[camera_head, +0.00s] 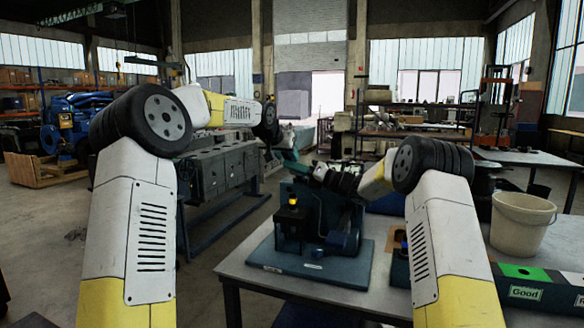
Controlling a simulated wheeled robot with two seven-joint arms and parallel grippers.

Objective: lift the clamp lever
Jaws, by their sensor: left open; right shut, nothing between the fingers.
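A dark teal test fixture (318,225) stands on a flat base plate (310,268) on the table. A small yellow-topped part (293,201) is at its front left. The clamp lever cannot be told apart clearly from the dark parts at the fixture's top. My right gripper (326,175) is shut and empty at the top of the fixture; contact cannot be told. My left gripper (276,154) is open, small and dark, beyond the fixture's upper left, seemingly apart from it.
The grey table (238,271) has bare room left of the base plate. A white bucket (522,225) and a dark bin with a green "Good" label (525,274) are at the right. A grey-green machine bench (215,170) stands behind at left.

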